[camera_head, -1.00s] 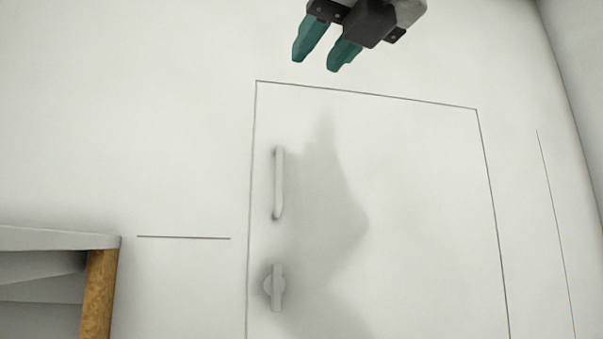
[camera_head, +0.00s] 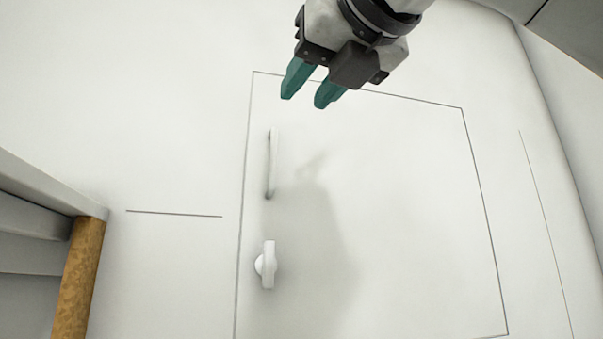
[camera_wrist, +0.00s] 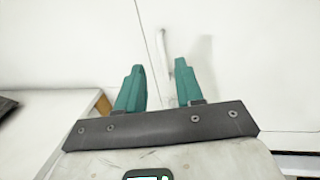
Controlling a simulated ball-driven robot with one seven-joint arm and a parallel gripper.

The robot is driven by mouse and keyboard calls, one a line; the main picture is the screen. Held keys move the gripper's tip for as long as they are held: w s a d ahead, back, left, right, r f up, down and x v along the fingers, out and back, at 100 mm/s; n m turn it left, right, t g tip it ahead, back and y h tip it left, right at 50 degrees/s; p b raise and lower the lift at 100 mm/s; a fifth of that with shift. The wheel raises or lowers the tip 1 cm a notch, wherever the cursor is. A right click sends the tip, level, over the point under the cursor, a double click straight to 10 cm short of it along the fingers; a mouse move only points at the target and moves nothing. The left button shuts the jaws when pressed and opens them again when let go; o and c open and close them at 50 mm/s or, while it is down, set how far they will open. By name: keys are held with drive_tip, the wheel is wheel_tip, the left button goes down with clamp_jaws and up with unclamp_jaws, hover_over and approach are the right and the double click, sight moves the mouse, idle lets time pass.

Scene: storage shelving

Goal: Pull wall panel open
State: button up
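The white wall panel (camera_head: 400,220) is outlined by thin dark seams and sits flush in the white wall, closed. It also fills the right of the wrist view (camera_wrist: 260,70). A slim vertical bar handle (camera_head: 270,165) is on its left side, with a round knob with an upright grip (camera_head: 267,265) below it. My gripper (camera_head: 308,96) is above and slightly right of the handle in the head view, apart from it. In the wrist view the handle (camera_wrist: 162,52) shows beyond and between the open teal fingers (camera_wrist: 158,80). Nothing is between the fingertips.
A shelf unit with a white top and a wooden post (camera_head: 82,270) stands at the lower left. The wall around the panel is bare apart from thin seams. A grey edge (camera_head: 570,35) shows at the upper right.

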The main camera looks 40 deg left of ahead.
sight(275, 144)
drive_tip(key=x, duration=0.3)
drive_tip(key=f+p+x, duration=0.1)
drive_tip(key=x, duration=0.3)
drive_tip(key=f+p+x, duration=0.1)
drive_tip(key=x, duration=0.2)
drive_tip(key=shift+w+a+f, duration=0.2)
drive_tip(key=shift+a+f, duration=0.05)
drive_tip(key=shift+a, duration=0.1)
drive_tip(key=shift+c, duration=0.5)
clamp_jaws()
idle(0.8)
